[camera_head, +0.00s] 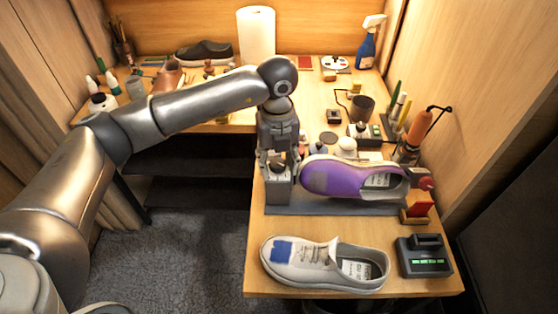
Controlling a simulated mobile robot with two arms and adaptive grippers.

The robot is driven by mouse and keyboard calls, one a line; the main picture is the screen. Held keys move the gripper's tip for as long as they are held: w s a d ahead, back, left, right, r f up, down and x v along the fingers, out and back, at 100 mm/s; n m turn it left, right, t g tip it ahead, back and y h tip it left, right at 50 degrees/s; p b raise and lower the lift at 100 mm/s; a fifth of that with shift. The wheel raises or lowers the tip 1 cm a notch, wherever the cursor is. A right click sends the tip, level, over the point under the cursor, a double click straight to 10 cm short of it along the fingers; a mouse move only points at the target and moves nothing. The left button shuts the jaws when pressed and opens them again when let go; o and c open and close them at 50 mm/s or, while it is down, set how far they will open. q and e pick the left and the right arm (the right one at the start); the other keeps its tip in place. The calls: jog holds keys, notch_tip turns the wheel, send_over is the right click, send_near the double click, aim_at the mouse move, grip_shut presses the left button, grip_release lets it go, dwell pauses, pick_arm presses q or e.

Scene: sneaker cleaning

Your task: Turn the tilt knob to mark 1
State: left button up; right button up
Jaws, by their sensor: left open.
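A purple sneaker (343,178) is held sideways above a grey base plate (330,208) on the near part of the bench. A grey upright block (278,184) stands at the left end of the plate. My left gripper (277,160) points down at the top of this block, open, with its fingers around or just above a small part there; I cannot tell whether they touch it. A red knob (426,183) sits at the right end of the holder. I cannot tell which part is the tilt knob, and no mark is readable. My right gripper is out of view.
A pale sneaker with a blue patch (325,264) lies at the front edge, beside a dark device with green lights (424,257). Jars (346,146), a dark cup (362,107) and an orange-handled tool (418,128) stand behind. A paper roll (256,38) and spray bottle (369,42) are at the back.

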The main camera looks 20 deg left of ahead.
pick_arm(q)
jog(key=n, duration=0.3)
jog(key=shift+n, duration=0.4)
jog(key=n+p, duration=0.1)
jog(key=n, duration=0.3)
jog(key=n+p, duration=0.1)
jog(key=n, duration=0.2)
jog(key=shift+p, duration=0.3)
jog(key=shift+n, duration=1)
jog(key=shift+c, duration=0.2)
